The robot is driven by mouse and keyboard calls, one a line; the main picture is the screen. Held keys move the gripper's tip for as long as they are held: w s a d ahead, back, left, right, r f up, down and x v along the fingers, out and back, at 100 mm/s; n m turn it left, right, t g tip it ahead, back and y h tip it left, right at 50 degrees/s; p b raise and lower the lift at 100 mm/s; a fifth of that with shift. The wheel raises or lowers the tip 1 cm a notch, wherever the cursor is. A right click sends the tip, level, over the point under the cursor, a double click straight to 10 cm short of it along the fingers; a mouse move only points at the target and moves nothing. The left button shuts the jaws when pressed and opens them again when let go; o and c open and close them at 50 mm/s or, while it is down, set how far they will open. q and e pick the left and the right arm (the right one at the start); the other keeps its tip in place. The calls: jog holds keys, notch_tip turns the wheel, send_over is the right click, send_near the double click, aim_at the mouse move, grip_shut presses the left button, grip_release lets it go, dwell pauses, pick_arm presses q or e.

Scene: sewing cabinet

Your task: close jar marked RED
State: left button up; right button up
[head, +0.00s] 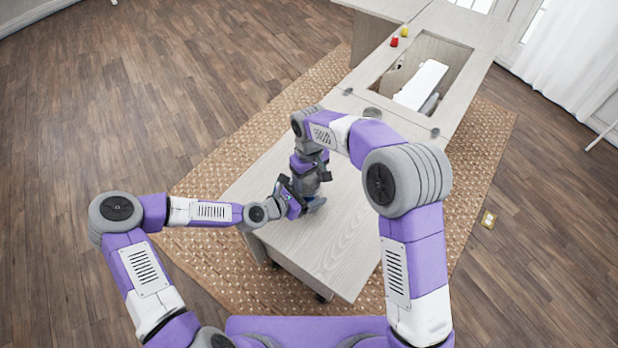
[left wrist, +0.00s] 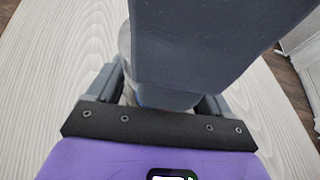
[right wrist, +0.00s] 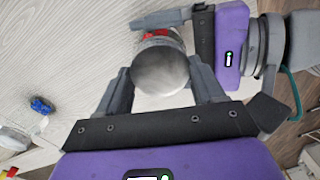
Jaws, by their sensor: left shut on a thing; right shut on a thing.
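A round silver lid (right wrist: 160,68) sits between the fingers of my right gripper (right wrist: 161,76), which is shut on it from above. A red patch (right wrist: 158,33) shows at the lid's edge, on the jar just beneath. I cannot tell whether the lid is seated on the rim. My left gripper (head: 292,203) is shut on the jar from the side, low over the table. In the left wrist view only a pale strip of the jar (left wrist: 126,45) shows; my right gripper hides the rest. The head view hides jar and lid behind my grippers.
The pale wooden cabinet top (head: 338,235) is clear toward its near end. A grey round object (head: 371,112) lies before the open well with a white sewing machine (head: 422,84). Red (head: 394,41) and yellow (head: 405,31) spools stand beyond. A small blue object (right wrist: 40,105) lies on the top.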

pick_arm(q)
jog(key=shift+d+r, duration=0.15)
jog(key=shift+d, duration=0.05)
pick_arm(e)
jog(key=shift+d, duration=0.3)
dwell(0.3)
pick_arm(q)
jog(key=shift+a, duration=0.15)
pick_arm(e)
jog(key=shift+a+r, duration=0.15)
jog(key=shift+s+f, duration=0.1)
jog(key=shift+f, duration=0.15)
dwell(0.4)
